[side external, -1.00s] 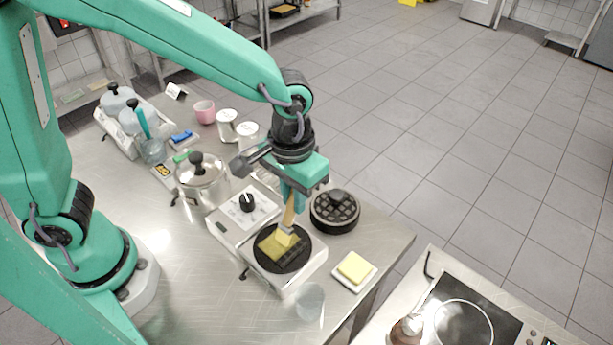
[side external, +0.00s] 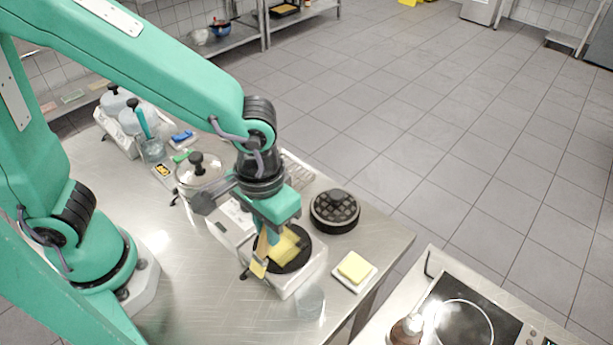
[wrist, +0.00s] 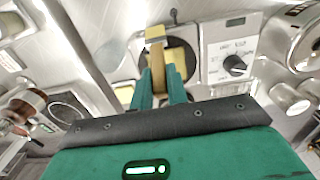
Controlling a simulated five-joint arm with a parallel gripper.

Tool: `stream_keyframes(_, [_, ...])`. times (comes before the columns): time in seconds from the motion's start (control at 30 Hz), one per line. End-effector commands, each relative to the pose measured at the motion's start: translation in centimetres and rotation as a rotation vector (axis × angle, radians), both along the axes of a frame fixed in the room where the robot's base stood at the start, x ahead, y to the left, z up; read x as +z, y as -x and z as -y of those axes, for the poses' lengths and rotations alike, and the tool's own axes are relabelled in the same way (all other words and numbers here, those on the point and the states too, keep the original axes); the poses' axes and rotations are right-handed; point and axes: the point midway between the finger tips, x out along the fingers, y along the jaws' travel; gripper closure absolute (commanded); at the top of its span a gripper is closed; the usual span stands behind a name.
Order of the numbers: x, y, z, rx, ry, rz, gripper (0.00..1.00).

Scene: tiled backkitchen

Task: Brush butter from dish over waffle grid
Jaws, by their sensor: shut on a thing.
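My gripper (side external: 266,238) is shut on the brush (side external: 260,257), which has a wooden handle and a yellowish head. It also shows in the wrist view (wrist: 160,76), with the brush (wrist: 155,34) between the fingers. The brush head is at the left edge of the round black waffle grid (side external: 296,263); I cannot tell whether it touches. A yellow coating (side external: 288,244) covers part of the grid; my gripper hides some of it. The butter dish (side external: 367,280), white and square with yellow butter (side external: 355,266), stands right of the waffle iron (side external: 305,279).
A round black grid plate (side external: 335,210) lies behind the iron. A clear glass (side external: 310,301) stands in front, near the table edge. A lidded pot (side external: 198,172) stands to the left. A hob (side external: 470,318) is at the lower right, across a gap.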

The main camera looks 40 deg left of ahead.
Motion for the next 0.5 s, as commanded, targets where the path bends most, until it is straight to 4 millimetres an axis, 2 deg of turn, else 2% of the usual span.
stream_keyframes(0.1, [-0.4, 1.1, 0.0, -0.002, 0.000, 0.000, 1.00])
stream_keyframes(0.23, [-0.8, 0.9, 1.4, -0.002, 0.000, 0.000, 1.00])
stream_keyframes(0.37, [-1.2, -0.4, 1.2, 0.003, 0.000, 0.000, 1.00])
stream_keyframes(0.5, [-0.4, -1.8, 1.3, 0.003, 0.004, 0.005, 1.00])
